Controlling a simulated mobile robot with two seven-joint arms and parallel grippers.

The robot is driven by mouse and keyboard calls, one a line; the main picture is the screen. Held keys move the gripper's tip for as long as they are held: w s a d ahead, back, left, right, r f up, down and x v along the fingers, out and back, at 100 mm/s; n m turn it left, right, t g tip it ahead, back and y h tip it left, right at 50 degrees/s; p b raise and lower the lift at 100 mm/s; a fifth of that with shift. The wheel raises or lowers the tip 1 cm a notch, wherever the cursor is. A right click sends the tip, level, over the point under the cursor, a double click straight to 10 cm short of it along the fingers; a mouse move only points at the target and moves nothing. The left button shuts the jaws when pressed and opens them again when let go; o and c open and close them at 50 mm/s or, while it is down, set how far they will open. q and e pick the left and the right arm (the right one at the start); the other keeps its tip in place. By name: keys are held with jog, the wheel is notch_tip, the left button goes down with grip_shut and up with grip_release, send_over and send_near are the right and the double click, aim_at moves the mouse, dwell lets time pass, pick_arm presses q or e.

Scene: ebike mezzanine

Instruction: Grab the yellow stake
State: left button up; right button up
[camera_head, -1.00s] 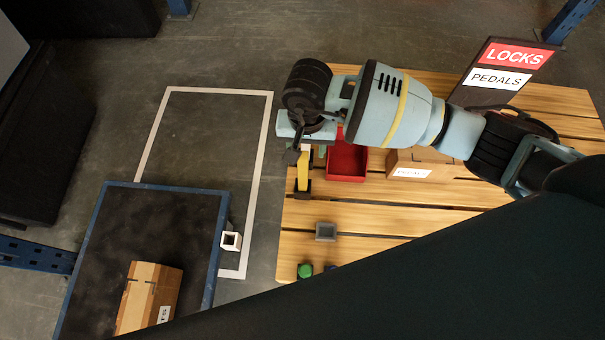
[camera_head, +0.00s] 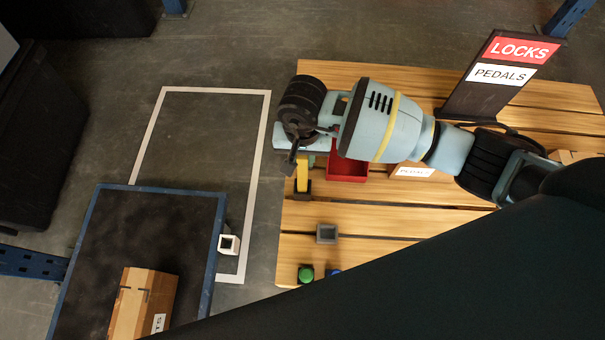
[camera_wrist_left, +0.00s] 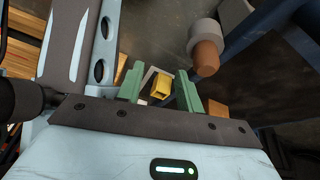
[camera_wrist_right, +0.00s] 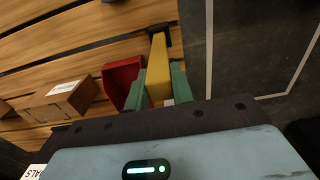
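The yellow stake (camera_head: 302,172) stands in a dark base on the slatted wooden table, its upper part hidden behind my right gripper (camera_head: 292,160). In the right wrist view the stake (camera_wrist_right: 159,75) runs between the green fingertips (camera_wrist_right: 159,82). They lie close along both its sides and appear shut on it, with no clear gap. The stake's foot is still at the dark base (camera_wrist_right: 165,35). My left gripper is outside the head view. In the left wrist view its green fingers (camera_wrist_left: 160,88) are apart, with a yellow hollow-ended piece (camera_wrist_left: 161,87) showing between them; its distance is unclear.
A red bin (camera_head: 347,168) stands right beside the stake. A grey square socket (camera_head: 326,233) and a green button (camera_head: 306,273) are nearer the front. A LOCKS/PEDALS sign (camera_head: 500,75) stands at the back right. A blue-edged platform (camera_head: 90,235) holds a carton (camera_head: 145,300).

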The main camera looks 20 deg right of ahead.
grip_shut()
